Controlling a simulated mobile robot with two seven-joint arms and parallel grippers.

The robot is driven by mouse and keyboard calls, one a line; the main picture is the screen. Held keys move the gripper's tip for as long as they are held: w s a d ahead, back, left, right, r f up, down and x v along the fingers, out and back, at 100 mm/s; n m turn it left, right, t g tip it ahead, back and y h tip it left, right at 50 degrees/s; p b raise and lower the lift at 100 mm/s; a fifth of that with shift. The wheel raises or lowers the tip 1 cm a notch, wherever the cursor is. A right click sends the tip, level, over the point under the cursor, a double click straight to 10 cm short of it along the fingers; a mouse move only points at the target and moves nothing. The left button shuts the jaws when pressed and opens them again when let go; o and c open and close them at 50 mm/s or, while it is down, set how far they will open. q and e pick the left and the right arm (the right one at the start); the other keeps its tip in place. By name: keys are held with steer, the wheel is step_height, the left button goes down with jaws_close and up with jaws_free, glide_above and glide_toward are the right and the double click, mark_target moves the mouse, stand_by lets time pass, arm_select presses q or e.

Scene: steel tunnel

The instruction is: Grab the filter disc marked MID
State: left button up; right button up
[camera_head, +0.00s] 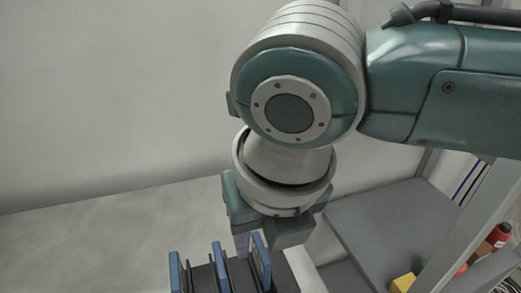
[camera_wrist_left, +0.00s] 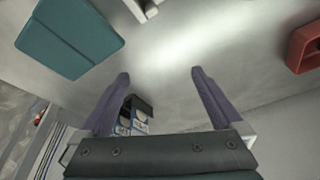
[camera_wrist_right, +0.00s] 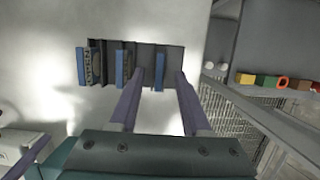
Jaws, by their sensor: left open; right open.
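A dark rack (camera_wrist_right: 108,44) holds three blue-edged filter discs upright in a row. In the right wrist view they are the left disc (camera_wrist_right: 80,67), the middle disc (camera_wrist_right: 120,68) and the right disc (camera_wrist_right: 159,75). The left one bears lettering too small to read, so I cannot tell which is MID. My right gripper (camera_wrist_right: 160,76) is open, its fingers on either side of the right disc; contact is unclear. In the head view that gripper (camera_head: 256,238) hides part of this disc (camera_head: 262,262).
A grey shelf unit (camera_head: 385,222) stands right of the rack, with a red bottle (camera_head: 496,236) and a yellow block (camera_head: 404,283) on it. A red object (camera_wrist_left: 305,43) shows at the right of the left wrist view. The pale surface left of the rack (camera_head: 110,235) is clear.

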steer(key=shift+x, duration=0.75)
jaws_close()
